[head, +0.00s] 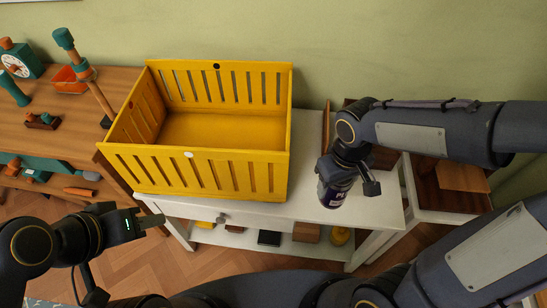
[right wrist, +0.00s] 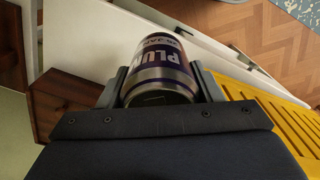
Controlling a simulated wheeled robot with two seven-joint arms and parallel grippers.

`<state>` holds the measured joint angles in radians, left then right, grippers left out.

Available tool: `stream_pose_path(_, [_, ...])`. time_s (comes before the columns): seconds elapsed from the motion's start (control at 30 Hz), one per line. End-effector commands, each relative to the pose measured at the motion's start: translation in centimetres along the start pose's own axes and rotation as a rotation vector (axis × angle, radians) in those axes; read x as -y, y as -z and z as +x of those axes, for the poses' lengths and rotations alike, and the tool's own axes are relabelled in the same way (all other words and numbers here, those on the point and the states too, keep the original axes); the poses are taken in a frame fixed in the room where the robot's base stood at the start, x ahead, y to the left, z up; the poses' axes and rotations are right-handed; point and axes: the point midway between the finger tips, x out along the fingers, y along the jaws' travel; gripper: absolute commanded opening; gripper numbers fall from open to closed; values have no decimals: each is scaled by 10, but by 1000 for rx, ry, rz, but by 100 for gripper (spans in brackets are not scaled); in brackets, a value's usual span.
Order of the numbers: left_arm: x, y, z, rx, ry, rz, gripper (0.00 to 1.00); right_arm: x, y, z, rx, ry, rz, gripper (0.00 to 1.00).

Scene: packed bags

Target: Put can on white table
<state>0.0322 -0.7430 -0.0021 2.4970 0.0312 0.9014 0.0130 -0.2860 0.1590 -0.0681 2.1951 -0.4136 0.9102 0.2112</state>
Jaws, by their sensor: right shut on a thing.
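The can (head: 331,194) is purple and silver with white lettering. It also shows in the right wrist view (right wrist: 162,62) between the two fingers. My right gripper (head: 345,180) is shut on the can, over the right part of the white table (head: 378,205). In the head view I cannot tell whether the can's bottom touches the tabletop. The white table also shows in the right wrist view (right wrist: 110,28). My left gripper (head: 150,222) is empty, left of the white table's front edge; its finger gap is not clear.
A large yellow slatted crate (head: 240,170) takes up the left and middle of the white table. A wooden table (head: 60,110) with toys stands at the left. A wooden cabinet (head: 455,178) stands right of the white table. Small items sit on the lower shelf.

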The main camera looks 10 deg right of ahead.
Motion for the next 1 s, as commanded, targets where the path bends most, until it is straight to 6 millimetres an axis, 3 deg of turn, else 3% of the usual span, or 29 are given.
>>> stream_pose_path(0.03, [4,-4,9,0,0,0,36,5,-14,3,-8,-2,-33,25])
stream_pose_path(0.13, [5,-5,11,-1,0,0,36,10,-34,-1,-6,-5,-82,25])
stream_pose_path(0.37, [5,-5,10,-1,0,0,36,12,-47,-3,0,-8,-111,25])
stream_pose_path(0.53, [6,-6,13,-1,0,0,36,-4,-31,8,4,-7,-105,25])
stream_pose_path(0.77, [8,-8,17,-1,0,0,36,-43,10,33,4,-7,-104,25])
stream_pose_path(1.0, [11,-12,23,0,0,0,36,-71,39,73,4,-8,-107,25])
